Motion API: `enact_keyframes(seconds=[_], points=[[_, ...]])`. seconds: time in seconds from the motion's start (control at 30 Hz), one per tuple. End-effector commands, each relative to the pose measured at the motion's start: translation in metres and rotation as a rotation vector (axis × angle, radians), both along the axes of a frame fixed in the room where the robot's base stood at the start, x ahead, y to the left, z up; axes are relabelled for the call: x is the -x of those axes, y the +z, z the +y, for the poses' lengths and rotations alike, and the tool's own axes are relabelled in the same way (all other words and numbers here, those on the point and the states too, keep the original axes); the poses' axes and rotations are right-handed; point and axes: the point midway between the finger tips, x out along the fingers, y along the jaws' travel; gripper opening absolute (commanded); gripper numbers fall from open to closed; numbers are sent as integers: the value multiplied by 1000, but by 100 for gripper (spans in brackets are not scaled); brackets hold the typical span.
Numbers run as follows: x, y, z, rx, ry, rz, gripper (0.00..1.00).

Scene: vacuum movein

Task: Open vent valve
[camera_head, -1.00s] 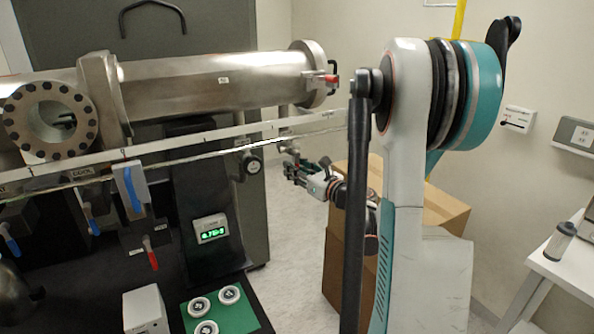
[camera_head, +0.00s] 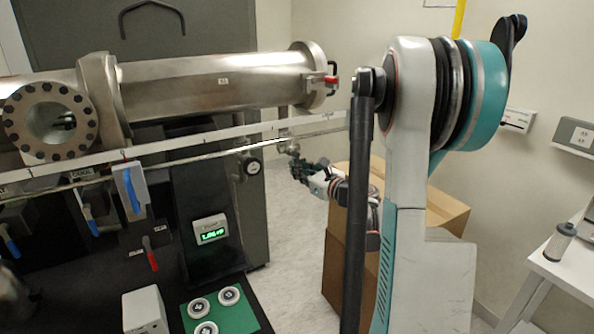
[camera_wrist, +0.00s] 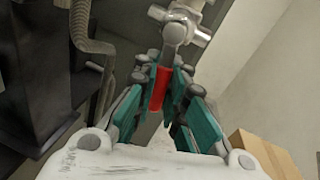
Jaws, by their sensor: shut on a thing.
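The vent valve (camera_wrist: 173,33) is a bright metal fitting with a round knob-like end at the top of the wrist view. A red handle (camera_wrist: 160,88) hangs from it between the teal fingers of my gripper (camera_wrist: 172,78). My gripper is shut on this red handle. In the head view my gripper (camera_head: 303,168) is small, below the right end of the big steel tube, just under the valve's metal body (camera_head: 290,147). The red handle is hidden by the fingers there.
The steel tube (camera_head: 215,85) with a red-handled clamp (camera_head: 331,80) runs above. A green-lit gauge display (camera_head: 210,229) sits on the black stand. A cardboard box (camera_head: 340,265) stands behind my arm. A corrugated hose (camera_wrist: 100,50) hangs left in the wrist view.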

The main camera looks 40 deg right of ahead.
Motion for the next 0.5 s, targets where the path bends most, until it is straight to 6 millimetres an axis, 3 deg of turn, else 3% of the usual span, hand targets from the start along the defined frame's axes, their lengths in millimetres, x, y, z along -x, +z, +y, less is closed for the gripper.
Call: enact_keyframes(seconds=[0.5], points=[[6, 10, -21, 465, 0, 113, 0]])
